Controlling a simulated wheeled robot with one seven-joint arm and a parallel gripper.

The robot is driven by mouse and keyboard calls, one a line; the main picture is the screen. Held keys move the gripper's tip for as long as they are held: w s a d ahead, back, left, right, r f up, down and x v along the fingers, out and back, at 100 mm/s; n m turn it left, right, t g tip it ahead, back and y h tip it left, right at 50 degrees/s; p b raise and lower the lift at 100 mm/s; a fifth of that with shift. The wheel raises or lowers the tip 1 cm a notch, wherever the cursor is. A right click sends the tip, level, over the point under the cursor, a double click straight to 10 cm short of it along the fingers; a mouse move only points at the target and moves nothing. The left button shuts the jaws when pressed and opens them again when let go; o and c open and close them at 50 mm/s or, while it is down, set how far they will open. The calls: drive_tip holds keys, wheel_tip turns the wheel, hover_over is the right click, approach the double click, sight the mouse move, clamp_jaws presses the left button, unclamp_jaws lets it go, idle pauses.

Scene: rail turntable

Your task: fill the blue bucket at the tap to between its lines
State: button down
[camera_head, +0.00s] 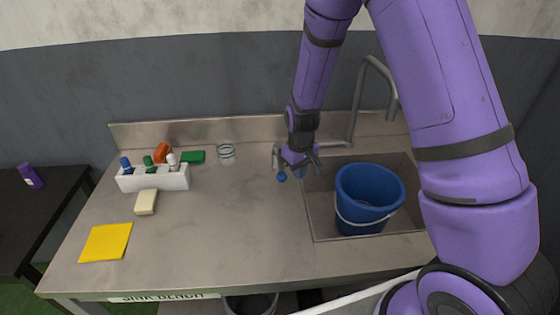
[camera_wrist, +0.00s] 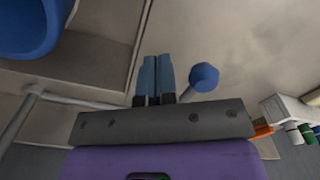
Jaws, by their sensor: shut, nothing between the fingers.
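The blue bucket (camera_head: 366,213) stands upright in the sink (camera_head: 320,212), its pale handle hanging across the front. Its rim also shows at the top left of the wrist view (camera_wrist: 30,45). Its fill lines and any water inside cannot be made out. The grey tap (camera_head: 357,105) arches over from behind, its spout end above the bucket's back right; no stream is visible. A round blue knob (camera_head: 282,177) is beside my gripper (camera_head: 300,173). In the wrist view my gripper (camera_wrist: 155,60) is shut and empty, with the knob (camera_wrist: 204,77) just right of its fingers, apart from them.
A white caddy (camera_head: 153,180) with several bottles stands at the left of the bench. Near it are a green sponge (camera_head: 193,157), a glass jar (camera_head: 226,155), a cream block (camera_head: 146,202) and a yellow cloth (camera_head: 106,242). The middle of the bench is clear.

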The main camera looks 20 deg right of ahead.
sight(285, 173)
drive_tip(key=shift+w+a+f, duration=0.1)
drive_tip(key=shift+w+a, duration=0.1)
drive_tip(key=shift+a, duration=0.8)
drive_tip(key=shift+w+a+f, duration=0.1)
drive_tip(key=shift+w+a, duration=0.1)
drive_tip(key=shift+a, duration=0.8)
drive_tip(key=shift+d, duration=0.1)
drive_tip(key=shift+r, duration=2.8)
drive_tip(key=w+a, duration=0.2)
drive_tip(key=a, duration=0.6)
drive_tip(key=shift+s+a+f, duration=0.1)
drive_tip(key=shift+f, duration=1.3)
drive_tip(key=shift+s+a+f, duration=0.1)
drive_tip(key=shift+f, duration=1.25)
